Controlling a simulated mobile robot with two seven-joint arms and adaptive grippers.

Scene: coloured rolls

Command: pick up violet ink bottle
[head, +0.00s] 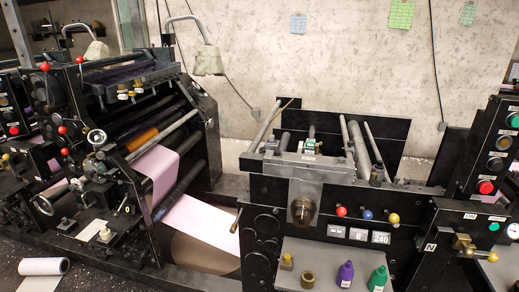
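The violet ink bottle (345,275) stands upright on a grey shelf (313,260) at the bottom of the head view, right of centre. It has a narrower cap on top and a small pale label low on its front. Neither of my grippers is in view, and nothing touches the bottle.
A green bottle (378,280) stands close to its right. A brass-coloured cylinder (308,280) and a small yellowish piece (286,262) stand to its left. A dark machine panel with knobs (367,214) rises behind the shelf. A paper roll (44,266) lies at lower left.

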